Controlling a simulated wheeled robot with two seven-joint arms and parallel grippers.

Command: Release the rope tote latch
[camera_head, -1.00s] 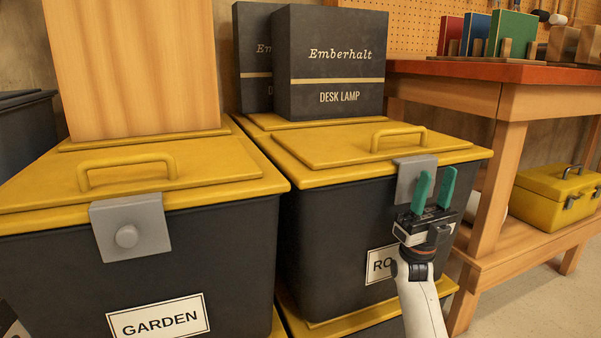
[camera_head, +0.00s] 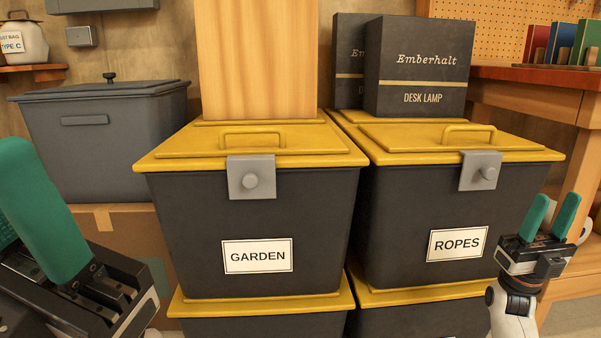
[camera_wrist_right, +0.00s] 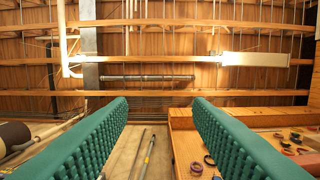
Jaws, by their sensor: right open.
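The rope tote (camera_head: 400,215) is dark with a yellow lid (camera_head: 420,137) and a label reading ROPES (camera_head: 457,244).
The GARDEN tote (camera_head: 290,225) with a similar latch (camera_head: 251,178) stands to the left. A wooden panel (camera_head: 257,60) and Emberhalt desk lamp boxes (camera_head: 420,65) stand on the lids. A grey bin (camera_head: 100,135) is further left; a workbench (camera_head: 530,90) is at the right.

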